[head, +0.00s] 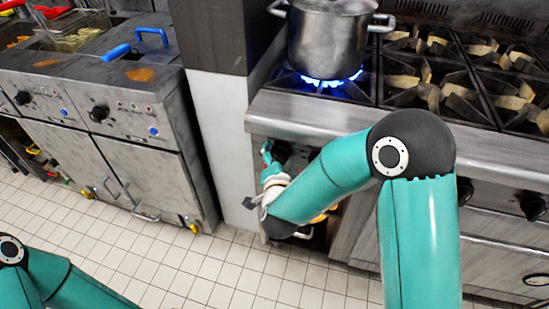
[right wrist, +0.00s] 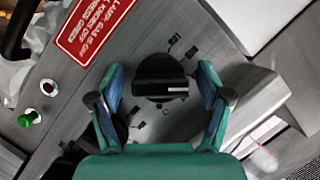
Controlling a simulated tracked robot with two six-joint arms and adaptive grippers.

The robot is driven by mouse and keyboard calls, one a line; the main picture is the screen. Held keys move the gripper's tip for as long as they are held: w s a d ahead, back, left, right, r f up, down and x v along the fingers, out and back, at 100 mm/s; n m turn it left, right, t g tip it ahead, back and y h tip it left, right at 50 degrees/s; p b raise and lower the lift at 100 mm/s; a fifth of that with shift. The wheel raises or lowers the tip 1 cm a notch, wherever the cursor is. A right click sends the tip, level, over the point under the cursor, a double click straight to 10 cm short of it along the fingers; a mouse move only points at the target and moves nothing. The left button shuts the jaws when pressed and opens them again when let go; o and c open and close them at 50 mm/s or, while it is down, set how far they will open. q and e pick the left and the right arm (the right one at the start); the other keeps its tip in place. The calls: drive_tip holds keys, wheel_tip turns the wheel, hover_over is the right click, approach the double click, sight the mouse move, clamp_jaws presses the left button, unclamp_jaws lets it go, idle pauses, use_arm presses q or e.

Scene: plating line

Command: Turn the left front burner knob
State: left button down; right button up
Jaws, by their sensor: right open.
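The left front burner knob (right wrist: 160,75) is black and round with a pale mark line, on the grey front panel. It also shows as a dark shape in the head view (head: 281,153), partly hidden by my gripper. My right gripper (head: 266,158) is at the stove front. In the right wrist view my right gripper (right wrist: 161,88) is open, with one finger on each side of the knob and a gap visible to each. Above, a steel pot (head: 328,45) stands over a lit blue flame (head: 330,80). My left arm shows at the lower left; its gripper is out of view.
More black knobs (head: 533,205) line the stove front to the right. A fryer unit (head: 130,110) stands left, past a pale post (head: 227,140). A red label (right wrist: 97,30) and a green button (right wrist: 29,118) are near the knob. The tiled floor is clear.

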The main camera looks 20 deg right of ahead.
drive_tip(key=shift+c, duration=0.2)
drive_tip(key=c, duration=1.1)
drive_tip(key=shift+a, duration=0.3)
drive_tip(key=shift+d+r, duration=0.1)
drive_tip(key=shift+d, duration=0.15)
